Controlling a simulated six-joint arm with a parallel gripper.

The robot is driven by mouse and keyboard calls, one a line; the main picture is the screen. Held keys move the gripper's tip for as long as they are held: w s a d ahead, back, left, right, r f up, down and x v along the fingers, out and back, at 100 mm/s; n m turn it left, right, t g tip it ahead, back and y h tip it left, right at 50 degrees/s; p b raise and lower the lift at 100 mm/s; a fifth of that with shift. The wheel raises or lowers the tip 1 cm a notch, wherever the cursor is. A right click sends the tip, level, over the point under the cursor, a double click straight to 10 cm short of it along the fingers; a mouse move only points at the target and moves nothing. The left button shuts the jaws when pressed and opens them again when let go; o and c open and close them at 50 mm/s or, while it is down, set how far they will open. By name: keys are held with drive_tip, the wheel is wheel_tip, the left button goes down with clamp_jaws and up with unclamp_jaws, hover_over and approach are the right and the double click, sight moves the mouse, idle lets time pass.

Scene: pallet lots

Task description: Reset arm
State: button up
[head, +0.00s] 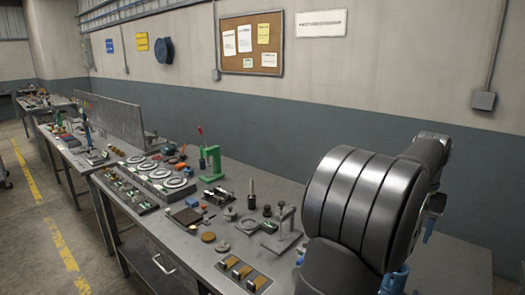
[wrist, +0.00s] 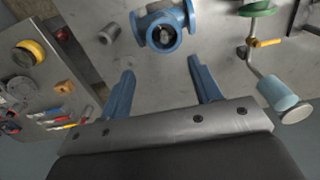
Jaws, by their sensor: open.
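In the wrist view my gripper (wrist: 161,66) has its two blue fingers spread wide apart, with nothing between them. A blue flanged pipe fitting or valve body (wrist: 163,27) lies on the grey surface just beyond the fingertips, and I see no contact with it. In the head view my large dark grey arm links fill the right side over the bench (head: 270,185), and my fingers cannot be made out there.
In the wrist view, a grey cylinder (wrist: 108,33) lies left of the fitting. A pipe piece with a light blue cup-like end (wrist: 283,98) is at right; a tool panel (wrist: 40,75) is at left. In the head view, a green press (head: 212,163) and several small parts crowd the bench.

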drive_tip(key=shift+w+a+f, duration=0.25)
drive_tip(key=shift+w+f, duration=0.05)
drive_tip(key=shift+f, duration=0.4)
drive_tip(key=shift+o, duration=0.4)
drive_tip(key=o, duration=0.8)
drive_tip(key=shift+o, duration=0.2)
drive_tip(key=s+d+f+m+t+y, duration=0.15)
drive_tip(key=s+d+m, duration=0.25)
drive_tip(key=s+m, duration=0.8)
drive_tip(key=s+d+m+t+y, duration=0.2)
drive_tip(key=s+d+m, duration=0.3)
drive_tip(key=s, duration=1.3)
drive_tip(key=w+a+f+m, duration=0.1)
drive_tip(key=w+a+f, duration=0.2)
drive_tip(key=f, duration=0.5)
drive_tip(key=shift+a, duration=0.15)
